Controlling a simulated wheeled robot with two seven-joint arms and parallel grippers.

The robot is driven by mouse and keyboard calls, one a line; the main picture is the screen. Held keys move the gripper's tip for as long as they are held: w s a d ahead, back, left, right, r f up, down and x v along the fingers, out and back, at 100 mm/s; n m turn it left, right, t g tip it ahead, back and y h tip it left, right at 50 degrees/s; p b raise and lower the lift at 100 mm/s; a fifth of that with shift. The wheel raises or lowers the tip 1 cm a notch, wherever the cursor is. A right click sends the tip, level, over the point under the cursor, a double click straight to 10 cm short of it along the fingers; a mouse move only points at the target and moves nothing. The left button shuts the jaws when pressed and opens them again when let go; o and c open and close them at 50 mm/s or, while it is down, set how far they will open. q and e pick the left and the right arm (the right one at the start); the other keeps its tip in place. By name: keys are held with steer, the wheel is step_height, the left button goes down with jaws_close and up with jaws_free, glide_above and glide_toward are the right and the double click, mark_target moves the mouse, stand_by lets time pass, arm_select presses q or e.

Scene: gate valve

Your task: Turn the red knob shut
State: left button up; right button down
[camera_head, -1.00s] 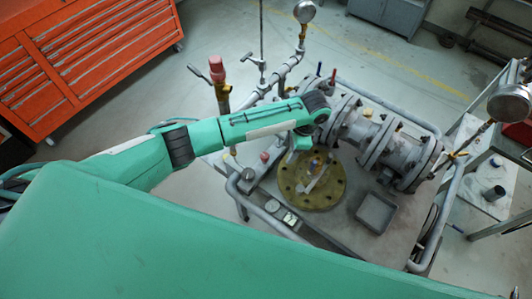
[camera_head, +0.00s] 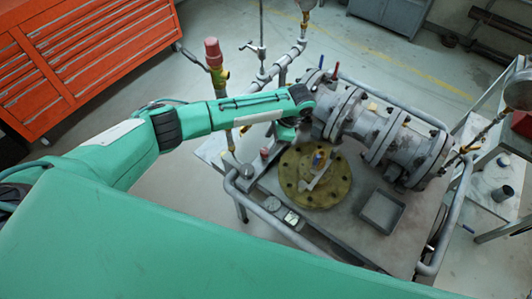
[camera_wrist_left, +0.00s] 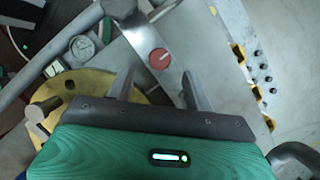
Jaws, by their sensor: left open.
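The round red knob (camera_wrist_left: 159,58) with a pale mark sits on a grey metal plate in the left wrist view. My left gripper (camera_wrist_left: 159,75) is open, with one finger on each side of the knob's line in that picture. The fingers look apart from the knob, and nothing is between them. In the head view a small red piece (camera_head: 264,154), probably this knob, stands on the bench left of the yellow flange. My left gripper (camera_head: 287,132) is mostly hidden under its wrist, just above and right of that piece. My right gripper is not in view.
A yellow bolted flange (camera_head: 330,192) lies beside a large grey valve body (camera_head: 385,140). A tray (camera_head: 381,212) and small gauges (camera_head: 291,217) are nearby. A pipe rail rims the bench. A red-topped post (camera_head: 213,55) stands behind my arm.

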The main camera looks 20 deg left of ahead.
mark_target(265, 150)
arm_select(q)
steer(key=b+x, duration=0.2)
steer(key=x, duration=0.2)
steer(key=shift+d, duration=0.1)
steer(key=shift+s+a+f+b, duration=0.1)
steer(key=shift+a+f+b, duration=0.2)
steer(key=shift+f+b, duration=0.3)
steer(key=shift+c, duration=0.2)
steer(key=shift+r, duration=0.1)
steer(key=c, duration=0.9)
